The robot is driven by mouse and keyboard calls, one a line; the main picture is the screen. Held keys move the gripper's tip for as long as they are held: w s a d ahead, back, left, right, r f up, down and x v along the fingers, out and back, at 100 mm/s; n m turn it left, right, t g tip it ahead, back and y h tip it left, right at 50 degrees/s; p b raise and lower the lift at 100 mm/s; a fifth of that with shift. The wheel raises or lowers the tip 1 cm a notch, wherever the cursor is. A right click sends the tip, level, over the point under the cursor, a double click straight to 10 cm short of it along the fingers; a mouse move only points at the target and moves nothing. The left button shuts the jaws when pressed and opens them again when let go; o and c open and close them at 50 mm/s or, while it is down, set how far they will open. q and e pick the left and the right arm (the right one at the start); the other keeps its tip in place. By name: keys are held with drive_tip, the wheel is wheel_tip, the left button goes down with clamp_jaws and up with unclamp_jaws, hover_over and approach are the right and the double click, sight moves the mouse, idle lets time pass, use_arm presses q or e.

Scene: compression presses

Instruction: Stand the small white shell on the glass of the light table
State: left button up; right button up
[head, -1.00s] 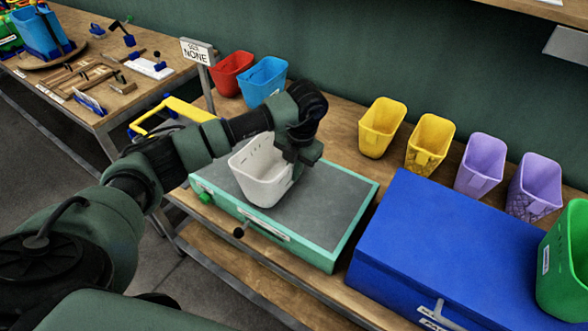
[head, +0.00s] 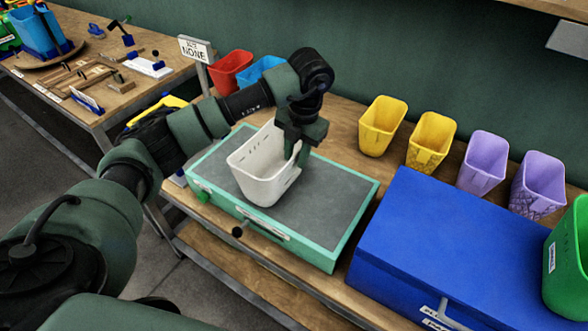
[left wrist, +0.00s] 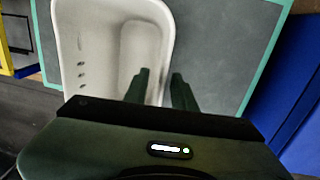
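The small white shell (head: 262,178), an open-topped tapered bin, stands upright on the grey glass (head: 325,205) of the teal-framed light table. In the left wrist view the shell (left wrist: 95,50) fills the upper left. My left gripper (head: 298,152) is at the shell's right-hand wall. In the left wrist view its two fingers (left wrist: 160,82) are apart, one inside the shell and one outside, with the wall between them and a gap visible at the inner finger. My right gripper is not in view.
Yellow bins (head: 382,128) and purple bins (head: 483,163) line the back.

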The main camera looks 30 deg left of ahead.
use_arm(q)
wheel_tip(320, 180, up, 6)
drive_tip(key=b, duration=0.1)
drive_tip(key=shift+d+r, duration=0.2)
drive_tip(key=shift+d, duration=0.2)
drive_tip(key=shift+f, duration=0.1)
idle(0.9)
